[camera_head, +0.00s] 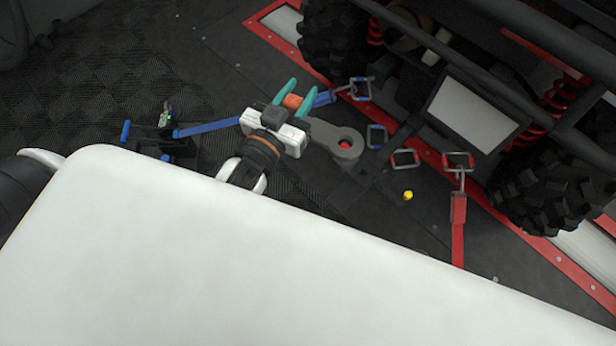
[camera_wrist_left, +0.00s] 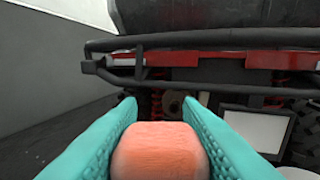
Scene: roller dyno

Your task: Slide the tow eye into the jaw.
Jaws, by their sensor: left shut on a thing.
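My left gripper (camera_head: 296,92) has teal fingers shut on an orange, rounded piece (camera_head: 292,101). In the left wrist view the orange piece (camera_wrist_left: 160,152) fills the space between the fingertips. A grey flat link with a round eye (camera_head: 347,142), red inside its hole, looks like the tow eye; it shows just right of and below the gripper. Its left end passes close to my wrist, and I cannot tell whether it joins the orange piece. A dark bracket (camera_head: 368,176) near the eye may be the jaw; its opening is not clear. My right gripper is out of view.
The buggy's front, with a white plate (camera_head: 474,115), stands at the upper right. A blue strap (camera_head: 210,127) runs behind my gripper from a ratchet (camera_head: 165,120). A red strap (camera_head: 458,220) and a yellow knob (camera_head: 408,195) are at right. Dark floor is clear at upper left.

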